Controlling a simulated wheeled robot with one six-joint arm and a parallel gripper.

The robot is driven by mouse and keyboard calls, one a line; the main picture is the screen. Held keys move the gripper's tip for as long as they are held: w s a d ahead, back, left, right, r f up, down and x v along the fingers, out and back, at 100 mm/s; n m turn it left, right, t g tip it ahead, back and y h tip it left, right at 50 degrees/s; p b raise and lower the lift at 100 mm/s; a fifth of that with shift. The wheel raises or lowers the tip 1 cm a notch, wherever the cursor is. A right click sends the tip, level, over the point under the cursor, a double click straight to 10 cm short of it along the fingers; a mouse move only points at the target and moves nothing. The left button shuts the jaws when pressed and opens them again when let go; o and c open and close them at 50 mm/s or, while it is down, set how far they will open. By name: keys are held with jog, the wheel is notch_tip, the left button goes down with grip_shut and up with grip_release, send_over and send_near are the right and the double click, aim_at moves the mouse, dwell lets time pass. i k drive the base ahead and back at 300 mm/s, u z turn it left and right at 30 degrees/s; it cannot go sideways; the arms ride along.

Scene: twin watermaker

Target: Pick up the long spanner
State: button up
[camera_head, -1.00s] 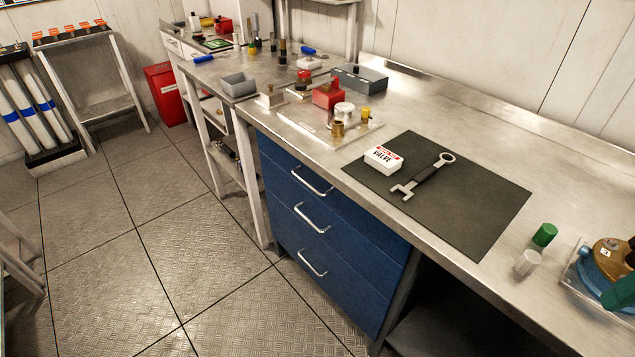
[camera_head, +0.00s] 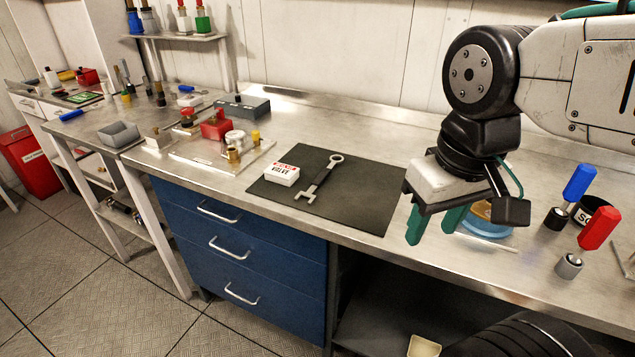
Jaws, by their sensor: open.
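The long spanner (camera_head: 319,180) lies flat on a dark mat (camera_head: 352,206) on the steel workbench. It has a ring end at the back, a dark grip in the middle and an open jaw end toward the bench front. A white box marked "VALVE" (camera_head: 282,175) sits on the mat just left of it. My gripper (camera_head: 433,224) has green fingers pointing down and is open and empty. It hangs to the right of the mat, well apart from the spanner. Part of a blue and brown round item behind the fingers is hidden.
A plate with brass and white fittings (camera_head: 215,150) stands left of the mat. Blue-handled (camera_head: 579,184) and red-handled (camera_head: 598,228) tools stand at the right. A grey box (camera_head: 242,107) sits at the back. The bench behind the mat is clear. Blue drawers (camera_head: 240,250) are below.

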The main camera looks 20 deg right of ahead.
aim_at(318, 181)
jog(key=u, duration=1.65)
jog(key=i, duration=1.2)
jog(key=z, duration=3.1)
